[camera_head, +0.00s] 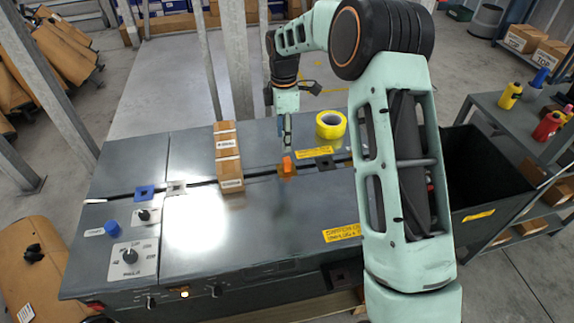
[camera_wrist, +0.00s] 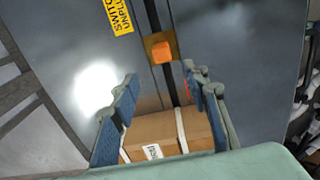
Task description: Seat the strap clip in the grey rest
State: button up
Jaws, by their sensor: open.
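A small orange block (camera_head: 287,164), which I take for the strap clip, sits on a brownish square plate over the dark bench's long slot. It also shows in the wrist view (camera_wrist: 161,51), beyond my fingertips. My gripper (camera_head: 286,146) is above the block in the head view. The grey rest (camera_head: 176,187) is a small light square along the slot at the left, past the cardboard box. It is not in the wrist view.
A long cardboard box (camera_head: 228,155) lies across the slot between block and grey rest. A blue square (camera_head: 145,192) and a black square (camera_head: 325,162) also sit along the slot. A yellow tape roll (camera_head: 330,124) is behind. Knobs stand at the front left.

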aim_at(287, 159)
jog(key=shift+f, duration=2.8)
jog(key=f, duration=0.3)
jog(key=f+b, duration=0.1)
jog(key=f, duration=0.1)
jog(key=shift+s+d+f, duration=0.15)
jog(key=shift+d, duration=0.25)
grip_shut()
